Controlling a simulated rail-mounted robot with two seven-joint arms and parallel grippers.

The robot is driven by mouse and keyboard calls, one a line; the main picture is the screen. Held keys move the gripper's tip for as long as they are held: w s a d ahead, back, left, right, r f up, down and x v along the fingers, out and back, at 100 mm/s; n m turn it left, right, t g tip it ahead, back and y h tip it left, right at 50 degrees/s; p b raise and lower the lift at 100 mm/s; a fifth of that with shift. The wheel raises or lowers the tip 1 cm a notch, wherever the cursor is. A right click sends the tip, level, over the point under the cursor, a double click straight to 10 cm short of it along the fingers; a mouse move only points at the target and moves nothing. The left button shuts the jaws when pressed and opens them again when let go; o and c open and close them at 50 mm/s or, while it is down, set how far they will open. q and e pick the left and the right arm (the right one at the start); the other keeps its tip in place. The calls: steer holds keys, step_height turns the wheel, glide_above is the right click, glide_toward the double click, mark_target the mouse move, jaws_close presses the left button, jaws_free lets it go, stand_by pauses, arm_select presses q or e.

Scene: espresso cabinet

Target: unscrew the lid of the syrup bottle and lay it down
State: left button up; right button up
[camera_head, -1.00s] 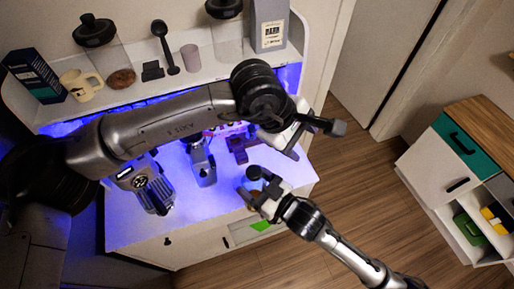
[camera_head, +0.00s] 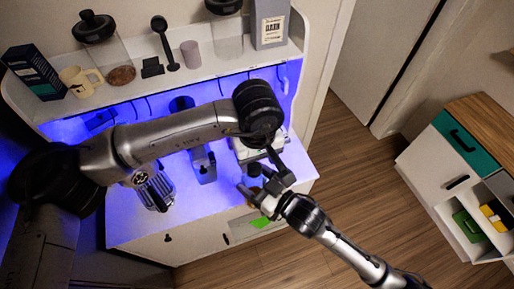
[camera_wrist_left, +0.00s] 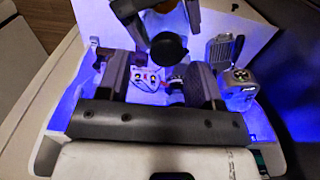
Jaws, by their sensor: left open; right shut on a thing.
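The syrup bottle's dark round lid (camera_head: 254,169) shows at the cabinet's front right; most of the bottle below it is hidden. My right gripper (camera_head: 252,192) is shut on the bottle. My left gripper (camera_head: 272,170) is open and close beside and above the lid in the head view. In the left wrist view, the lid (camera_wrist_left: 168,48) appears just beyond and between the open fingers of my left gripper (camera_wrist_left: 160,76), with no contact visible. My right gripper also shows there, behind the lid.
A metal grinder-like device (camera_head: 153,188) and a grey dispenser (camera_head: 203,165) stand on the lit counter (camera_head: 190,220). The shelf above holds a cream mug (camera_head: 82,80), jars and a grey bag (camera_head: 269,24). Some counter in front is clear.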

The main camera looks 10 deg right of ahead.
mark_target(258, 167)
arm_select(q)
steer(key=shift+f, duration=1.7)
steer(key=shift+c, duration=0.3)
steer(key=shift+d, duration=0.15)
steer(key=c, duration=0.9)
steer(key=shift+o, duration=0.2)
steer(key=shift+s, duration=0.1)
steer(key=shift+r, duration=0.2)
steer(key=shift+r, duration=0.8)
steer(key=shift+a+r, duration=0.15)
steer(key=shift+a, duration=0.05)
